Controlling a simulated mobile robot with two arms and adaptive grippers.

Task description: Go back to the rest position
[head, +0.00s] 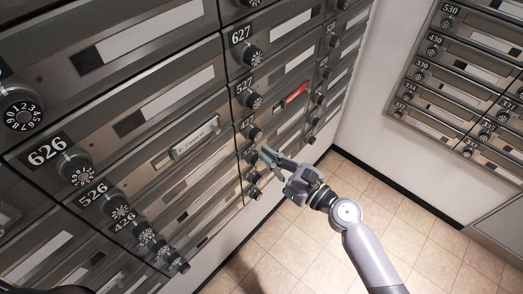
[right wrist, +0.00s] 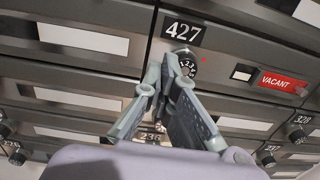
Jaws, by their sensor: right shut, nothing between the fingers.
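My right gripper (head: 268,155) is in front of the mailbox wall in the head view, its arm coming from the lower right. Its fingers are shut with nothing between them. In the right wrist view the closed fingertips (right wrist: 165,70) point at the dial (right wrist: 185,63) under the number 427 (right wrist: 183,30) and partly cover it. I cannot tell whether they touch the dial. My left gripper is not in view.
A wall of grey mailboxes (head: 130,110) with number dials fills the left. A red VACANT label (right wrist: 282,83) is right of the 427 dial. More mailboxes (head: 470,75) hang on the right wall. The tiled floor (head: 400,215) is clear.

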